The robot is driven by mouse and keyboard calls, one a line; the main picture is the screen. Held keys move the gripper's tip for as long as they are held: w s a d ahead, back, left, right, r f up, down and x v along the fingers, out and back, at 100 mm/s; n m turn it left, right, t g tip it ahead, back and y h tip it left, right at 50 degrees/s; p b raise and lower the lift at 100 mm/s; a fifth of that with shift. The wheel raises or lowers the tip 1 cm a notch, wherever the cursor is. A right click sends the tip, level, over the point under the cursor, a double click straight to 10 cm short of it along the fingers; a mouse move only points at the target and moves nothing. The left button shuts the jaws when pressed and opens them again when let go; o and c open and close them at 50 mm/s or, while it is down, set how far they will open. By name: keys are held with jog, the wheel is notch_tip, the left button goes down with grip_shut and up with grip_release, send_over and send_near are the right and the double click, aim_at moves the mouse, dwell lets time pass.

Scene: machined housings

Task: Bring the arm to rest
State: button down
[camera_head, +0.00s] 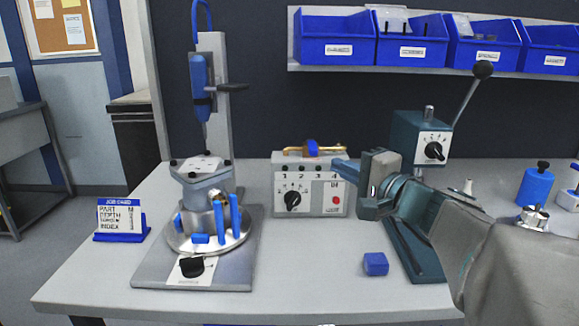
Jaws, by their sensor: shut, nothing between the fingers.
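My gripper (343,170) reaches in from the right over the bench, its blue fingers pointing left. The fingers are shut and hold nothing. They are in front of the right edge of a grey control box (318,198) with a dial and numbered positions; I cannot tell whether they touch it. My arm covers part of a teal press (418,132) with a black-knobbed lever and a dial.
A fixture with a round metal table (185,243) and blue clamps stands at left. A blue cube (375,264) lies on the bench (310,285). A job card (121,218) stands at left. Blue bins (335,40) sit on a shelf above. The front middle is clear.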

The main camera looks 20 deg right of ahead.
jog(key=s+a+f+n+g+p, duration=0.4)
jog(key=s+a+n+g+p, duration=0.35)
jog(key=a+g+p, duration=0.35)
jog(key=s+n+g+h+p, duration=0.3)
jog(key=s+n+h+p, duration=0.3)
jog(key=s+p, duration=0.2)
jog(key=shift+d+r+p, duration=0.15)
jog(key=shift+d+p, duration=0.3)
jog(key=shift+p, duration=0.2)
